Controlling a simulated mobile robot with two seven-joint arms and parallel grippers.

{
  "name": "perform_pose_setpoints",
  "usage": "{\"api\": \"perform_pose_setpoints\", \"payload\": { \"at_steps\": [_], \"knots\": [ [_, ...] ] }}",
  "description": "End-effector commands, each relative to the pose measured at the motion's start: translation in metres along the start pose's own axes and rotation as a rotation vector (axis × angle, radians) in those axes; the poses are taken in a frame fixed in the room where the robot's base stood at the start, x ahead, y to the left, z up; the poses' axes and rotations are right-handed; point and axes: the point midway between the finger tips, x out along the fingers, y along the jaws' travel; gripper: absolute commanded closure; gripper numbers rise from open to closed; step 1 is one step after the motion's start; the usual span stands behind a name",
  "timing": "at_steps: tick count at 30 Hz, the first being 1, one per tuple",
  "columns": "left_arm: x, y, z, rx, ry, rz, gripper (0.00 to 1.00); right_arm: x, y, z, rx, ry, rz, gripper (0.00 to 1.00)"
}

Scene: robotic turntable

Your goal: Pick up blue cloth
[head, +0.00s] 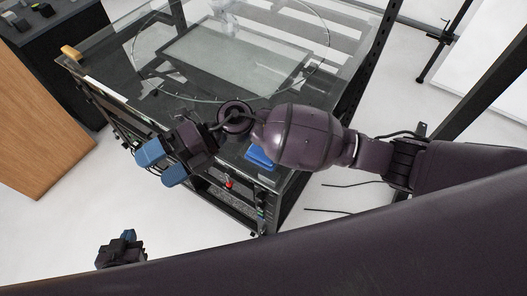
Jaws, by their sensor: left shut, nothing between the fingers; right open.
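The blue cloth (261,157) lies at the near right corner of the glass-topped turntable table (100,78), partly hidden behind my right arm. My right gripper (162,164) has blue fingertips spread apart. It is open and empty, to the left of the cloth and over the table's near edge as seen from above. My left gripper (127,237) is low at the bottom left, shut and empty, well away from the cloth.
A black frame post (372,62) stands along the table's right side. A small red knob (229,184) shows on the table's front. A wooden panel (33,125) and a dark counter (62,38) are at the left. White floor lies open in front.

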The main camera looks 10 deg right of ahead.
Motion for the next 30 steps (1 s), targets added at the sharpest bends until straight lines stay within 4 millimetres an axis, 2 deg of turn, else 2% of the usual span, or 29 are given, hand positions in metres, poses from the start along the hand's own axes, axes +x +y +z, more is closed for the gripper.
{"api": "perform_pose_setpoints", "payload": {
  "at_steps": [2,5,9,12,15,18,23,30],
  "knots": [
    [-0.002,0.000,-0.001,-0.001,-0.003,-0.001,1.00,-0.005,-0.022,-0.004,-0.062,0.143,-0.196,0.06],
    [-0.004,-0.001,-0.002,-0.001,-0.006,-0.001,1.00,-0.028,-0.055,-0.007,-0.111,0.312,-0.459,0.06],
    [-0.005,-0.001,-0.004,-0.001,-0.007,-0.001,1.00,-0.085,-0.088,0.004,-0.138,0.498,-0.844,0.06],
    [-0.006,-0.001,-0.005,-0.001,-0.006,-0.001,1.00,-0.131,-0.097,0.018,-0.126,0.583,-1.090,0.06],
    [-0.007,-0.001,-0.007,-0.001,-0.005,-0.001,1.00,-0.170,-0.097,0.031,-0.105,0.636,-1.280,0.06],
    [-0.007,-0.001,-0.008,-0.001,-0.004,-0.001,1.00,-0.196,-0.093,0.039,-0.082,0.661,-1.405,0.06],
    [-0.007,-0.002,-0.009,-0.001,-0.003,-0.001,1.00,-0.211,-0.094,0.043,-0.064,0.677,-1.480,0.06],
    [-0.008,-0.002,-0.014,0.000,0.001,0.000,1.00,-0.212,-0.119,0.031,-0.063,0.679,-1.477,0.06]
  ]
}}
